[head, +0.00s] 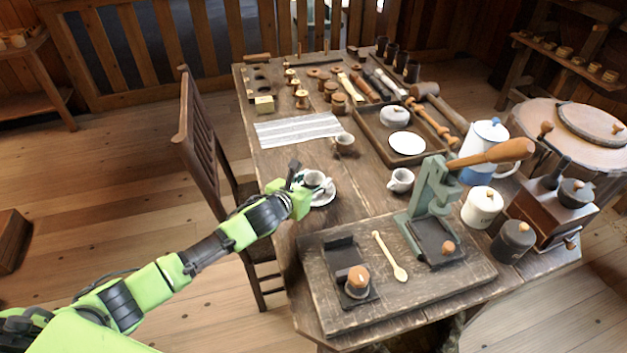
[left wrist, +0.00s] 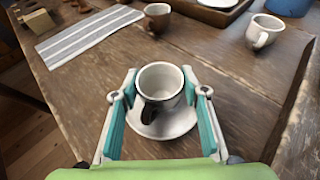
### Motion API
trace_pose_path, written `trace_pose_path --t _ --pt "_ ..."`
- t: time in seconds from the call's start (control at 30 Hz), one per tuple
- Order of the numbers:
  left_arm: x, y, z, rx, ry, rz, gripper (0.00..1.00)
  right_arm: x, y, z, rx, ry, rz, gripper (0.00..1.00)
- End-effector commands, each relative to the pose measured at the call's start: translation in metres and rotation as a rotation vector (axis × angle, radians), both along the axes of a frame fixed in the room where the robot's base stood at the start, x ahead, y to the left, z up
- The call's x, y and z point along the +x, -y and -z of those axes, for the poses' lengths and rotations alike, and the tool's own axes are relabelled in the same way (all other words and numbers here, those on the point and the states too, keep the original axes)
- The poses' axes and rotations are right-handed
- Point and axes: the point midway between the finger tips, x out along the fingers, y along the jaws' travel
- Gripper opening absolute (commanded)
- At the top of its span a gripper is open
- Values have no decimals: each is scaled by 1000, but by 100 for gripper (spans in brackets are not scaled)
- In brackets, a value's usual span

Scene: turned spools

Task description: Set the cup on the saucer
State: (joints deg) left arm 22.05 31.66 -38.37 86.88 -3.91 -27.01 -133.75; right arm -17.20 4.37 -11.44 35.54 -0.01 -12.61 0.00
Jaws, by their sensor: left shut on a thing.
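The white cup (head: 315,178) is at the saucer near the table's left edge. In the left wrist view the cup (left wrist: 160,80) is upright between my two fingers, with a dark handle-like part facing the camera. The white saucer (head: 326,199) lies on the wooden table; in the left wrist view the saucer (left wrist: 172,130) shows beneath the cup and on its near side. My left gripper (left wrist: 158,84) is shut on the cup. I cannot tell whether the cup's base touches the saucer. My right gripper is not in view.
A striped cloth (head: 298,130) and a brown cup (head: 344,143) lie beyond. Another white cup (head: 400,180) stands to the right. A wooden board (head: 390,300) with a green press (head: 428,205) is in front. A chair (head: 205,140) stands at the left table edge.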

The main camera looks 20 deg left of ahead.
Motion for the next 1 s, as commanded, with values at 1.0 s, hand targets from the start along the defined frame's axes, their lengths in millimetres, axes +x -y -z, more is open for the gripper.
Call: trace_pose_path --t 1.0 --pt "-66 -13 -27 4 0 2 57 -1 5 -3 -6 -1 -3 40"
